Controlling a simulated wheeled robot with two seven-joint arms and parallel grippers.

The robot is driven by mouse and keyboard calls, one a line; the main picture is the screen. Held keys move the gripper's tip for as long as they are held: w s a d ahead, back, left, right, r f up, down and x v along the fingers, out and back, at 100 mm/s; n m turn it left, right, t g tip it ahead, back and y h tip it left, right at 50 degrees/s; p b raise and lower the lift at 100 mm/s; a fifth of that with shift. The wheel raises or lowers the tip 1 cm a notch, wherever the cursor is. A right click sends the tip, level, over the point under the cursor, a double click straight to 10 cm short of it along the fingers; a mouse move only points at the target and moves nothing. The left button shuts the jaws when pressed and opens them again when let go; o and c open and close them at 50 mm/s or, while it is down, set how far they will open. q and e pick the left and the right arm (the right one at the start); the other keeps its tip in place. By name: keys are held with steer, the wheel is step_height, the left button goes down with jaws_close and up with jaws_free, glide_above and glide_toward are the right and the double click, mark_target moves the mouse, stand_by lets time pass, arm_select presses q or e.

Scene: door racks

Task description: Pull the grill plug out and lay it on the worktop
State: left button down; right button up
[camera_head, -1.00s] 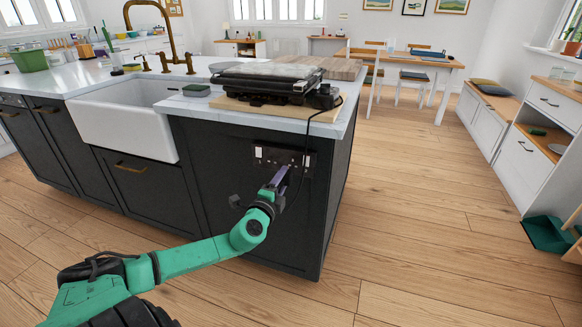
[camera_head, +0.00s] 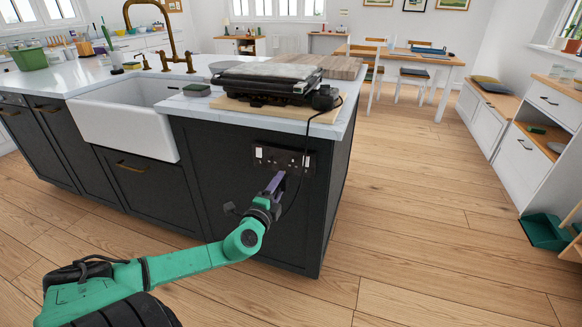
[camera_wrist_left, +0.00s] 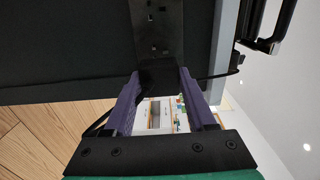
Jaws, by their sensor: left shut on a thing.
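My left gripper (camera_head: 277,180) has purple fingers and is shut on the dark grill plug (camera_wrist_left: 157,76), just in front of the socket plate (camera_head: 264,155) on the island's end panel. The plug is hard to make out against the dark plate, which also shows in the left wrist view (camera_wrist_left: 151,22). I cannot tell exactly how large the gap to the plate is. The black cord (camera_head: 306,150) runs from the grill (camera_head: 268,84) down over the edge to the gripper. The grill sits on a wooden board on the white worktop (camera_head: 190,107). My right gripper is out of view.
Wooden boards (camera_head: 335,68) lie behind the grill. Bare worktop shows near the front edge. The floor right of the island is clear.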

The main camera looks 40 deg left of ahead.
arm_select(q)
step_height(320, 180, up, 21)
steer(key=p, duration=1.7)
steer(key=shift+f, duration=0.2)
steer(key=s+a+b, duration=0.4)
steer(key=a+b, duration=0.1)
steer(key=a, duration=0.6)
steer(key=s+a+b, duration=0.4)
steer(key=a+b, duration=0.1)
steer(key=a, duration=0.7)
steer(key=s+a+b, duration=0.4)
steer(key=a+b, duration=0.1)
steer(key=a, duration=0.6)
steer(key=shift+a, duration=0.35)
